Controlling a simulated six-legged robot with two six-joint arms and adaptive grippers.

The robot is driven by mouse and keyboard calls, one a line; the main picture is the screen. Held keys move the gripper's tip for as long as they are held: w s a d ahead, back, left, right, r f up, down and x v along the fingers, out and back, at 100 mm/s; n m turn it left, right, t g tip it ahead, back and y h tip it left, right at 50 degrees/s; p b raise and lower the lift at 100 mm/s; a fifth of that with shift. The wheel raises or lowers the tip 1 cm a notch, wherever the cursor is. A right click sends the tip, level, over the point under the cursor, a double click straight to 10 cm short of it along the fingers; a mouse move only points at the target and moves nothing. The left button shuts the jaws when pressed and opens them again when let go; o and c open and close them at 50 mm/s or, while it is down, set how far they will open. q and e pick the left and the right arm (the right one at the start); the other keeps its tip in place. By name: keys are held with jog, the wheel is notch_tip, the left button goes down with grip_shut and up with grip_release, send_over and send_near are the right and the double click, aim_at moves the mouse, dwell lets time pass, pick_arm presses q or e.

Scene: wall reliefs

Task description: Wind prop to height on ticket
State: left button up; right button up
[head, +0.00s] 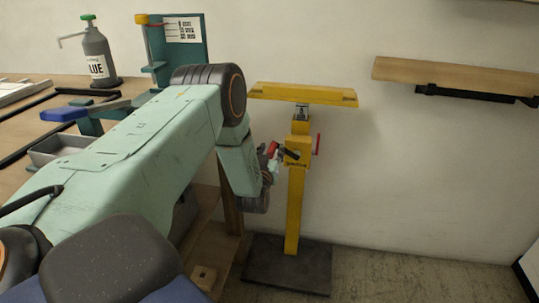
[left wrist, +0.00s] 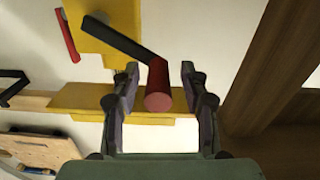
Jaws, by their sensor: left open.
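The yellow prop (head: 294,205) stands upright on a dark base plate (head: 287,265), with a flat yellow top bar (head: 303,94). A crank with a black arm (left wrist: 115,38) and a red grip (left wrist: 158,88) sits on the side of its yellow housing (head: 299,150). My left gripper (head: 268,160) is at the crank. In the left wrist view its two fingers (left wrist: 157,88) are open, one on each side of the red grip, with gaps showing. A white card with dark print (head: 183,30), perhaps the ticket, is on a teal board; I cannot read it. My right gripper is out of view.
A second red handle (head: 318,144) is on the prop's right side. A wooden shelf (head: 455,76) on a black bracket is on the wall at right. A workbench (head: 25,125) with a glue bottle (head: 97,55) is at left. The floor right of the prop is clear.

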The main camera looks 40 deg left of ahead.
pick_arm(q)
jog(key=shift+w+f, duration=0.1)
jog(key=shift+w, duration=0.25)
jog(key=shift+s, duration=0.2)
jog(key=shift+c, duration=1.1)
grip_shut()
